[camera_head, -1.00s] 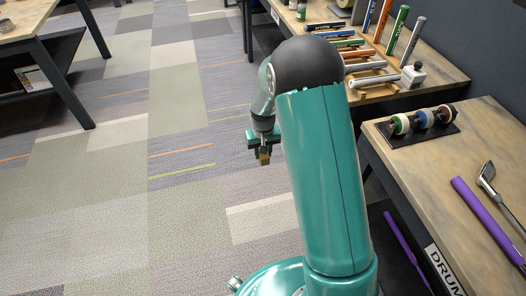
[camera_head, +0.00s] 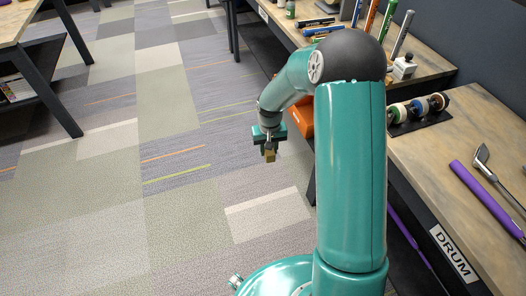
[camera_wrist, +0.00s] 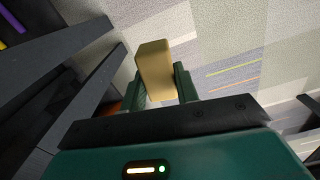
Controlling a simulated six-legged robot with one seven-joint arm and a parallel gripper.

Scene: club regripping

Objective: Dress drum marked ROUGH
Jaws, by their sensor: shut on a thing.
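My gripper (camera_head: 269,150) hangs over the carpet, left of the near bench, with its jaws pointing down. It is shut on a tan block (camera_head: 270,156). In the wrist view the block (camera_wrist: 155,70) sits between the two green fingers. On the near bench, a dark rack (camera_head: 420,122) holds several drums: a green one (camera_head: 397,113), a blue one (camera_head: 418,108) and a brown one (camera_head: 438,101). Any marking on the drums is too small to read. A label on the bench front reads DRUM (camera_head: 453,253).
A club with a purple grip (camera_head: 486,200) lies on the near bench (camera_head: 450,160). The far bench holds pens or grips and a small white block (camera_head: 403,67). An orange bin (camera_head: 300,118) is under it. A table (camera_head: 17,25) stands at left. The carpet (camera_head: 110,215) between is clear.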

